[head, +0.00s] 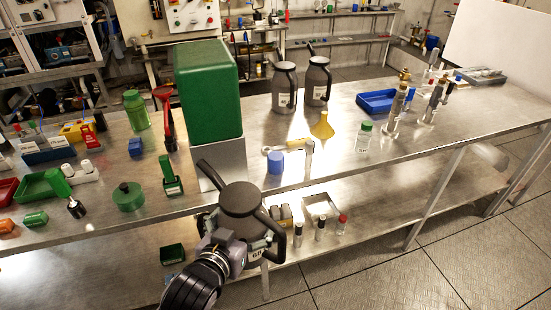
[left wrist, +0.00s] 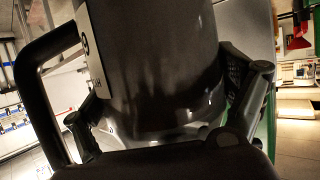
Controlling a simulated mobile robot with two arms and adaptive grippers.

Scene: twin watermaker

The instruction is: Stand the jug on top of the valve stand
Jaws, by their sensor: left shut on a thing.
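A dark grey jug (head: 240,199) with a black handle and a white label is held in front of the table's near edge, above the lower shelf. My left gripper (head: 232,243) is shut around its body. In the left wrist view the jug (left wrist: 150,65) fills the middle, with the fingers of the left gripper (left wrist: 165,125) on either side. The jug looks roughly upright. I cannot tell which thing is the valve stand. My right gripper is not in view.
Two similar jugs (head: 285,92) (head: 318,82) stand at the back of the metal table (head: 340,185). A tall green block (head: 208,95) on a grey base is just behind the held jug.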

